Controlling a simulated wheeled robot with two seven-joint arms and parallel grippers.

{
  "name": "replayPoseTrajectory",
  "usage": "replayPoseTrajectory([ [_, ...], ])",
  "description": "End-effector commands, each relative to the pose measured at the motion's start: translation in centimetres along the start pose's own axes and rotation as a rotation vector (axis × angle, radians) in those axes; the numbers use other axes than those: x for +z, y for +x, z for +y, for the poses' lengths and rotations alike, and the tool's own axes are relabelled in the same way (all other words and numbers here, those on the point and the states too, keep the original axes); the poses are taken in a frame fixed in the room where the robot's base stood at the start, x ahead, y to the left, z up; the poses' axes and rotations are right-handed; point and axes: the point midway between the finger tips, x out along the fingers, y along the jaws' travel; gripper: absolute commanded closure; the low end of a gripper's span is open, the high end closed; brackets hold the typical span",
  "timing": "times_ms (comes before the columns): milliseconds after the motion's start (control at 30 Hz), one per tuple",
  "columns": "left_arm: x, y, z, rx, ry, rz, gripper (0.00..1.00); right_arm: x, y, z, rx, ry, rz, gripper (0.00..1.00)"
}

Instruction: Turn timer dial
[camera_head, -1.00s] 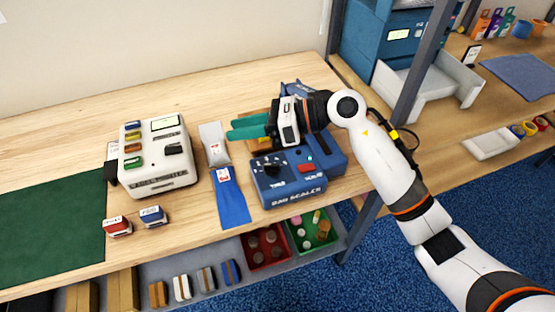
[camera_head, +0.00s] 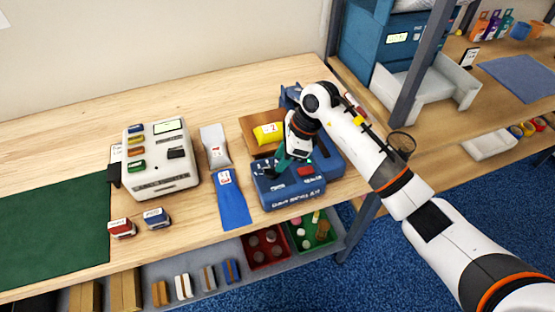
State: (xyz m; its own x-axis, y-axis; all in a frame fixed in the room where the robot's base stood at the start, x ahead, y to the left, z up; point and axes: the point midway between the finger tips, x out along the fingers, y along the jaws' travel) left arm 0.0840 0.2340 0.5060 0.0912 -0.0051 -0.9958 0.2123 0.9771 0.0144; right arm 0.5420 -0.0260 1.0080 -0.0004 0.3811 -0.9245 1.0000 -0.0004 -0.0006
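The blue bag sealer (camera_head: 292,199) stands at the front right of the wooden table. A red switch (camera_head: 305,170) shows on its top, with white lettering on its front. The dark timer dial (camera_head: 268,174) is on the left of its top, small and partly hidden. My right gripper (camera_head: 281,163) points down over the sealer, its teal fingers at or just above the dial. I cannot tell whether they touch it, or how far apart the fingers are. My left gripper is not in view.
A yellow pack (camera_head: 268,133) lies on a brown board behind the sealer. A grey pouch (camera_head: 215,147) and a blue pouch (camera_head: 233,205) lie left of it. A white label machine (camera_head: 160,185) stands further left, with red and blue stamps (camera_head: 122,228) in front.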

Motion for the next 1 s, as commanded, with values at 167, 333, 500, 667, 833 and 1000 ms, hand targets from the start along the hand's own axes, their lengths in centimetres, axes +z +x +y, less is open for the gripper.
replayPoseTrajectory([
  [167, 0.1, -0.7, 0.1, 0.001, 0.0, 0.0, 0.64, -0.1, 2.3, 0.0, -0.002, 0.001, 0.002, 0.66],
  [333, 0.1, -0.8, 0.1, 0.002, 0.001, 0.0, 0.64, 0.0, 3.2, 0.0, 0.0, -0.001, 0.002, 0.66],
  [500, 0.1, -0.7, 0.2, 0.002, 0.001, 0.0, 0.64, 0.0, 3.3, 0.0, 0.001, -0.001, 0.002, 0.66],
  [667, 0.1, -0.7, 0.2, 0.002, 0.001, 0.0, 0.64, 0.0, 3.2, 0.0, 0.001, -0.001, 0.002, 0.79],
  [833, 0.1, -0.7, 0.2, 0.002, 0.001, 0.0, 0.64, 0.0, 3.2, 0.0, 0.001, -0.001, 0.002, 1.0],
  [1000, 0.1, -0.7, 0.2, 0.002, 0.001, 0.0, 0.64, 0.0, 3.2, 0.0, 0.003, 0.004, 0.001, 1.0],
])
